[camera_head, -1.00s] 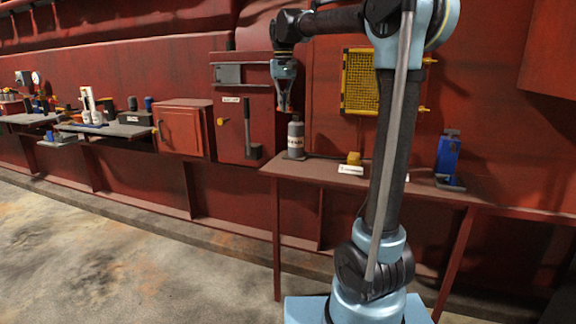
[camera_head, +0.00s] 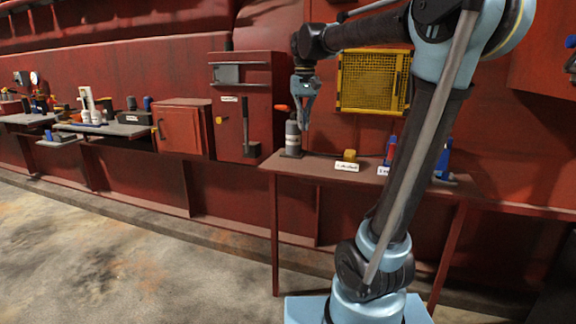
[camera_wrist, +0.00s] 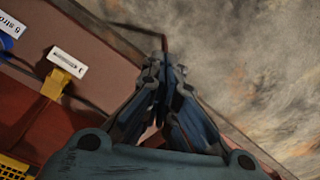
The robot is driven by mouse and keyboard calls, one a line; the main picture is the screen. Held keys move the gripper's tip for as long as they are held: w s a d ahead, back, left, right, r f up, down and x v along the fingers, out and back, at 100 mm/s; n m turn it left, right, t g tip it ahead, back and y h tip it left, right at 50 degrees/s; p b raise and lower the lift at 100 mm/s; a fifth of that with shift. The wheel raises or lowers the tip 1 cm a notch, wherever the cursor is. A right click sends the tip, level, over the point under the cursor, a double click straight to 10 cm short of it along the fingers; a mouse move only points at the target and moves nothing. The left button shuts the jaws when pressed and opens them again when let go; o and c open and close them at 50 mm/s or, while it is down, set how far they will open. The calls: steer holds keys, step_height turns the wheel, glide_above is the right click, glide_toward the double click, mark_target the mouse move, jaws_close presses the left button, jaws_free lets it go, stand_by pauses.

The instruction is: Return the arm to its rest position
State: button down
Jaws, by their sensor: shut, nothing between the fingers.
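A yellow block with a white label (camera_head: 347,166) sits on the table; it also shows in the wrist view. Blue items stand to its right. A yellow mesh panel (camera_head: 375,82) hangs behind. A red cabinet (camera_head: 184,129) and grey shelves are left. The floor (camera_head: 130,245) is clear.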

steer(key=s+d+f, duration=0.4)
steer(key=s+f, duration=0.4)
steer(key=f, duration=0.1)
steer(key=s+d+f+m+t, duration=0.1)
steer(key=s+d+f, duration=0.4)
steer(key=s+f, duration=0.3)
steer(key=s+d+f, duration=0.4)
steer(key=s+f, duration=0.4)
steer(key=f, duration=0.3)
steer(key=shift+s+d+f+t, duration=0.25)
steer(key=shift+d+t, duration=0.05)
steer(key=shift+d, duration=0.05)
steer(key=shift+w+f, duration=0.2)
steer(key=shift+w, duration=0.25)
